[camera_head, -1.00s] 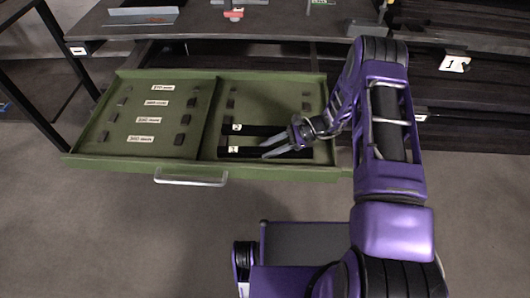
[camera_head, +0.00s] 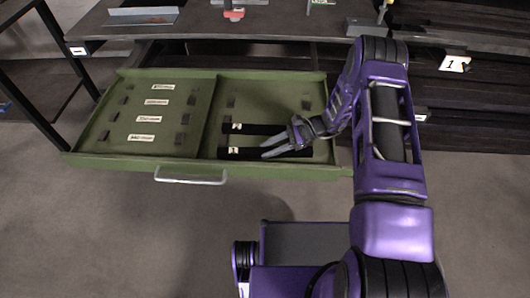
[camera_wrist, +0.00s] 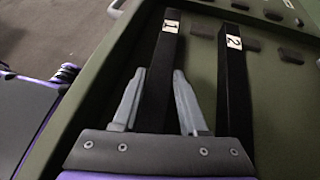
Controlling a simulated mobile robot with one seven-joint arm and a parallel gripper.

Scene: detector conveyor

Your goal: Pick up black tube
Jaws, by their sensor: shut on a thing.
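Two long black tubes lie side by side in the right compartment of a green drawer tray (camera_head: 118,162). The near tube (camera_head: 243,153) bears a white label "1", also readable on it in the wrist view (camera_wrist: 161,60). The far tube (camera_head: 255,129) bears a label "2" and shows right of my gripper in the wrist view (camera_wrist: 234,90). My gripper (camera_head: 267,149) is at the near tube, its fingers on either side of it. In the wrist view my gripper (camera_wrist: 159,78) is shut on the "1" tube. The tube still appears low in the tray.
The tray's left compartment holds several small dark blocks and white labels (camera_head: 160,101). A silver handle (camera_head: 190,180) is on the tray's front. A dark table (camera_head: 270,24) with a red tool (camera_head: 234,14) stands behind. Dark shelves (camera_head: 475,95) are at the right.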

